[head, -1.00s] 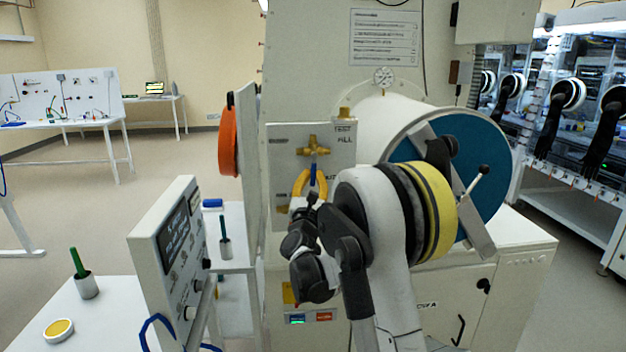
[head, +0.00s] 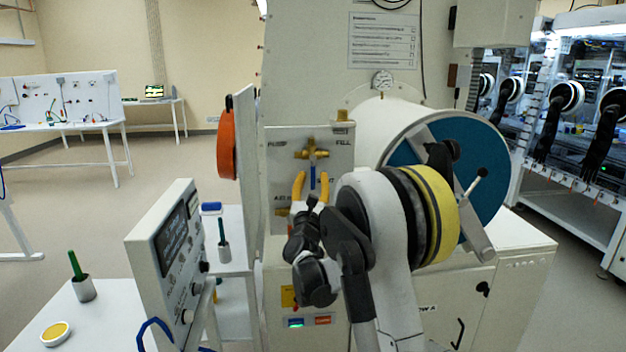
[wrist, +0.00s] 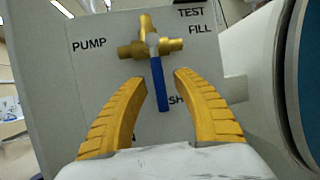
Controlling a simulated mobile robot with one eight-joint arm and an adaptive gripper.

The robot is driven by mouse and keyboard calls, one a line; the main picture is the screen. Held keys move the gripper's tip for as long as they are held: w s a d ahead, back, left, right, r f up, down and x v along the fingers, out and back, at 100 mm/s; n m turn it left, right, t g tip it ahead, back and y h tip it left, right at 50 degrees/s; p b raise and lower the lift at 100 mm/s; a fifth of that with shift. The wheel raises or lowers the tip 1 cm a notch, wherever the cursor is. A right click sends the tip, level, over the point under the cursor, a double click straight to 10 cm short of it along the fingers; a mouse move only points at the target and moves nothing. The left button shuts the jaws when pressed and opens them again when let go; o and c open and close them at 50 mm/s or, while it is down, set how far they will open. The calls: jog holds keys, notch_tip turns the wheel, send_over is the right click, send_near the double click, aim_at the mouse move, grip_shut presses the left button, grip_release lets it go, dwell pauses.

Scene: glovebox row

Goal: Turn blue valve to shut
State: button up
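The brass valve (head: 312,152) is on a pale panel in the head view and at the top middle of the wrist view (wrist: 149,42). Its blue lever (wrist: 160,85) hangs almost straight down from the brass body; it also shows in the head view (head: 312,177). My gripper (wrist: 162,76) is open, with one curved yellow finger on each side of the lever. Gaps show between lever and both fingers; depth is hard to judge. A label starting "SH" beside the lever's lower end is partly hidden by the right finger.
The panel (wrist: 95,75) bears PUMP, TEST and FILL labels. A white cylinder with a blue end (head: 490,150) stands close on the right. An orange disc (head: 227,150) and a control box (head: 165,265) are on the left.

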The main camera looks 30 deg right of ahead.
jog(key=v, duration=1.2)
dwell(0.5)
